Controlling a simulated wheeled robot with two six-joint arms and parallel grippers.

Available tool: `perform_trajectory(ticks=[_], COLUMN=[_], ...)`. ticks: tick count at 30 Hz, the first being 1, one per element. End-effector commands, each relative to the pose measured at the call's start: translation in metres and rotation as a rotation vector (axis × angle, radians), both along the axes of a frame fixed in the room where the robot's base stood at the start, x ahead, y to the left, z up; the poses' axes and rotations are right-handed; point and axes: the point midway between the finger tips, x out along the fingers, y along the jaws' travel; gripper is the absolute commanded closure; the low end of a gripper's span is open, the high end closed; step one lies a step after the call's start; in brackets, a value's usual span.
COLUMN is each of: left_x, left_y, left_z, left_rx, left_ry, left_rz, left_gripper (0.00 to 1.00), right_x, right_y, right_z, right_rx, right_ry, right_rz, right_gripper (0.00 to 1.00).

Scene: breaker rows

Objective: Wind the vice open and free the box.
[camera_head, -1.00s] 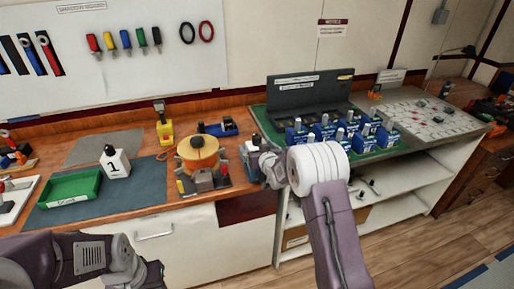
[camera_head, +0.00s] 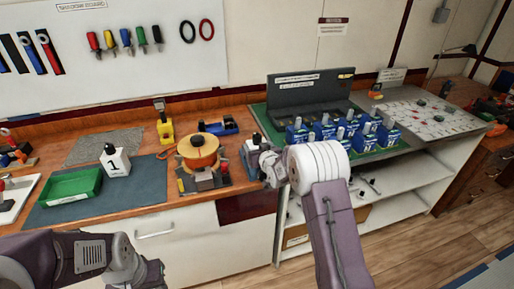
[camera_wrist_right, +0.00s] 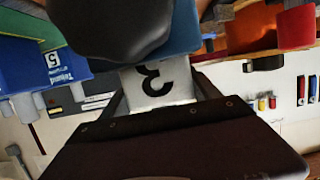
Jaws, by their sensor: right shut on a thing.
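A white box marked 3 (camera_wrist_right: 158,82) shows upside down in the right wrist view, between the fingers of my right gripper (camera_wrist_right: 160,90). Part of a blue body (camera_wrist_right: 185,32), apparently the vice, covers one end of its face. A large black rounded part (camera_wrist_right: 115,25), perhaps the vice's knob, is close to the camera. In the head view, a blue-and-white unit with a black top (camera_head: 256,140) stands at the bench's front edge; my right gripper (camera_head: 262,160) is against its right side, mostly hidden by its wrist. My left gripper (camera_head: 152,274) is low at left, its fingers unclear.
An orange spool on a stand (camera_head: 199,152) is close on the left. A white box marked 1 (camera_head: 116,163) and a green tray (camera_head: 72,186) are on a mat further left. Blue breakers (camera_head: 322,128) stand close on the right.

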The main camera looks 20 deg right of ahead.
Motion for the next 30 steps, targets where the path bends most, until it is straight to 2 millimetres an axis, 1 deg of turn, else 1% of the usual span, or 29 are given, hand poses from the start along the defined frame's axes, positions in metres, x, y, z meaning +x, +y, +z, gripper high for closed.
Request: perform_trajectory(ticks=[8,9,11,12,20,23,26,30], left_x=[0.000,0.000,0.000,0.000,0.000,0.000,0.000,0.000], left_y=[0.000,0.000,0.000,0.000,0.000,0.000,0.000,0.000], left_z=[-0.001,-0.001,-0.001,-0.001,-0.001,-0.002,-0.005,-0.009], left_rx=[0.000,0.000,0.000,0.000,0.000,0.000,0.000,0.000], left_ry=[0.000,0.000,0.000,0.000,0.000,0.000,0.000,0.000], left_rz=[0.000,0.000,0.000,0.000,0.000,0.000,0.000,0.000], left_gripper=[0.64,0.64,0.64,0.64,0.64,0.64,0.64,0.64], right_x=[-0.001,-0.001,-0.001,-0.001,-0.001,-0.005,-0.019,-0.047], right_y=[0.000,0.000,0.000,0.000,0.000,0.000,-0.001,-0.002], right_z=[0.001,0.001,0.001,0.001,0.000,0.001,0.005,0.014], right_rx=[0.000,0.000,0.000,0.000,0.000,0.000,0.000,0.000], right_ry=[-0.001,-0.001,-0.001,-0.001,-0.001,-0.001,0.000,-0.001], right_rz=[0.000,0.000,0.000,0.000,0.000,0.000,-0.001,-0.001], right_gripper=[0.95,0.27,0.10,0.04,0.04,0.04,0.04,0.04])
